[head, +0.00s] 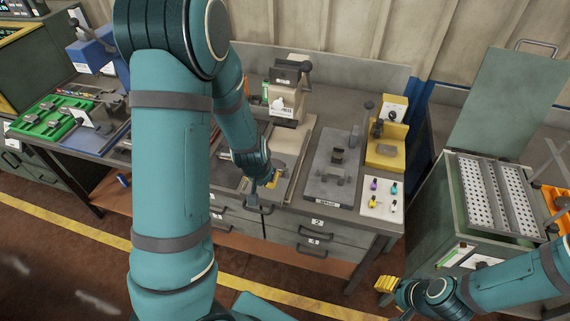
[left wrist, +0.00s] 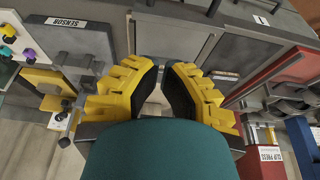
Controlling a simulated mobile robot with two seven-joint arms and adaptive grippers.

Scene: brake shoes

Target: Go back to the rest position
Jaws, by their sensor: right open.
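My left arm crosses the head view from the top left, and its gripper (head: 272,183) is over the front part of the workbench, partly hidden by its own wrist. In the left wrist view, its two yellow fingers with black pads (left wrist: 163,85) stand apart with nothing between them, above grey bench plates. My right gripper (head: 387,284) is low at the right in the head view, in front of the bench and left of the green cabinet. It is open and holds nothing that I can see.
The workbench (head: 384,221) carries a grey sensor fixture (head: 328,185), a yellow stand (head: 385,155), a white board with coloured knobs (head: 382,206) and a press (head: 286,95). A green cabinet (head: 449,190) with perforated trays stands at right. A green tray (head: 45,125) lies at left.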

